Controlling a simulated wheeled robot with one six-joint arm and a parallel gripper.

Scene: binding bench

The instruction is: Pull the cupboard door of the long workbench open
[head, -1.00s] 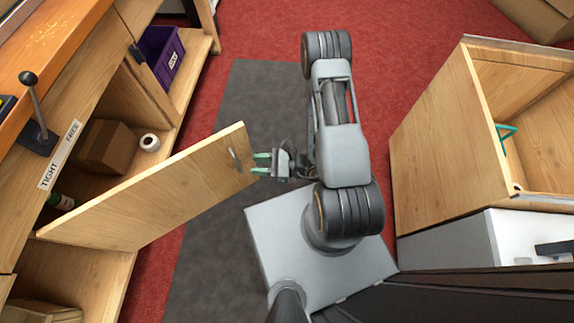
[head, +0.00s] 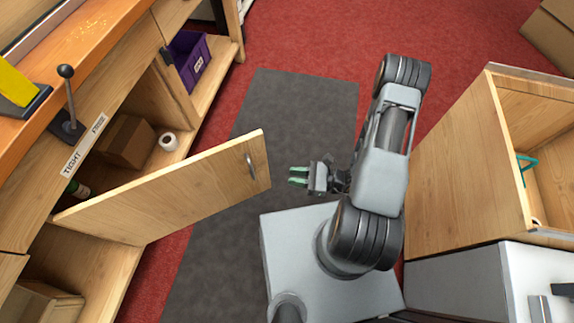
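The cupboard door (head: 180,190) of the long workbench (head: 95,130) stands wide open, swung out over the floor. Its metal handle (head: 250,165) is near the free edge. My gripper (head: 298,175) is to the right of the door edge, clear of the handle, with its two green-tipped fingers apart and nothing between them. Inside the open cupboard are a cardboard box (head: 126,142), a white roll (head: 168,141) and a partly hidden green bottle (head: 76,192).
A purple bin (head: 188,60) sits on a shelf further along the bench. A lever (head: 67,100) stands at the bench front. A wooden cabinet (head: 455,165) stands close on the right. The grey mat (head: 265,110) is clear beyond my arm.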

